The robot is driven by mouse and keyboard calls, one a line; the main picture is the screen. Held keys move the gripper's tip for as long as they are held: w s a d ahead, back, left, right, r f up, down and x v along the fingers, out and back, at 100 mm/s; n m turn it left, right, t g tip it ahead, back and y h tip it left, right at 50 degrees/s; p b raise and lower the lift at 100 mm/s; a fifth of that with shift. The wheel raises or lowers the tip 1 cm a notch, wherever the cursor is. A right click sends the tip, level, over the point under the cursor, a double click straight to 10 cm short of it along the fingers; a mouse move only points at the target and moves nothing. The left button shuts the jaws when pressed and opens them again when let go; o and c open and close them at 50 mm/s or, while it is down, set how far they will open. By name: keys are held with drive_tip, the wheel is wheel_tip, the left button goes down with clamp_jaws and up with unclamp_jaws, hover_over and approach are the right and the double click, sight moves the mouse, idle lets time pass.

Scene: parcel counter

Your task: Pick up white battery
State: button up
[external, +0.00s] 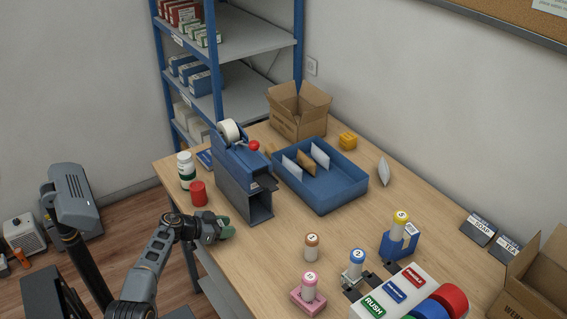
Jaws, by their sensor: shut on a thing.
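My gripper (221,229) is at the near left edge of the table, in front of the grey-and-blue dispenser. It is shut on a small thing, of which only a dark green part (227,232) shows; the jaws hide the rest. I cannot pick out a white battery for certain. Several upright white cylinders with coloured ends stand at the front right: one with a brown end (311,249), one pink (309,287), one blue (356,264) and one yellow (399,227). They are apart from my gripper.
The blue-and-grey dispenser (243,187) stands right behind my gripper. A red can (198,194) and a white-and-green bottle (186,171) are to its left. A blue tray (337,193) holds envelopes. An open carton (298,112) is behind.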

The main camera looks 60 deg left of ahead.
drive_tip(key=shift+c, duration=0.8)
